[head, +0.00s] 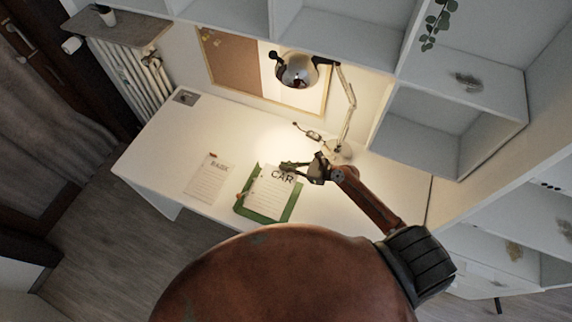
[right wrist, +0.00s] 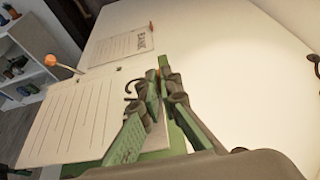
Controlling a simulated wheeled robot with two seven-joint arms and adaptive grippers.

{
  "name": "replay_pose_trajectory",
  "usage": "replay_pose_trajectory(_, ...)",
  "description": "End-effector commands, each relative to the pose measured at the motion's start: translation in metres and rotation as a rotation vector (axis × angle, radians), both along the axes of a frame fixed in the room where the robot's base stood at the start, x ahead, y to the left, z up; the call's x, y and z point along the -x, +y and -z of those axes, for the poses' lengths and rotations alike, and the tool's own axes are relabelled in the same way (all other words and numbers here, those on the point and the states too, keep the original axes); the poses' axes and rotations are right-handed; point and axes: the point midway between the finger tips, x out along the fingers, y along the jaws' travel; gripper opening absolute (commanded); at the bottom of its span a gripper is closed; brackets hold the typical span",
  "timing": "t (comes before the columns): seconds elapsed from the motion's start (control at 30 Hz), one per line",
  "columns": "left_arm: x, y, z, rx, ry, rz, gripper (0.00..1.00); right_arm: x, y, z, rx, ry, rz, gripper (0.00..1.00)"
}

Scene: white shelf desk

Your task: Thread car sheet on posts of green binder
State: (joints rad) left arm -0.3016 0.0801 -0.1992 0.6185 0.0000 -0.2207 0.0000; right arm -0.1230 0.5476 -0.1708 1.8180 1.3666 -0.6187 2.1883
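The car sheet (head: 266,195), white with lines and the word CAR, lies over the green binder (head: 241,209) on the desk. The binder shows as a green border around it. The sheet fills the left of the right wrist view (right wrist: 72,118), with a strip of the binder (right wrist: 160,156) under its edge. My right gripper (head: 287,166) is at the sheet's upper right. In the right wrist view its fingertips (right wrist: 163,72) are close together at the sheet's edge and appear shut on it. The binder posts cannot be made out clearly. My left gripper is not in view.
A second lined sheet (head: 209,180) lies left of the binder, with a small red piece at its top. A desk lamp (head: 297,72) stands behind, with its base near my right gripper. An orange knob (right wrist: 50,60) is by the sheet's far edge.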

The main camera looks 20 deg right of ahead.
Motion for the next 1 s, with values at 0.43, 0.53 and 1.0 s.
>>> replay_pose_trajectory(0.43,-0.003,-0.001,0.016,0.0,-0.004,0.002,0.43,0.0,0.0,0.031,0.0,0.0,0.0,0.0)
replay_pose_trajectory(0.53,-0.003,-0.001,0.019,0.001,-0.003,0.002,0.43,0.0,0.0,0.037,0.0,0.0,0.001,0.0)
replay_pose_trajectory(1.0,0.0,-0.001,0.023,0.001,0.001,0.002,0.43,0.0,0.0,0.045,0.001,-0.001,0.001,0.0)
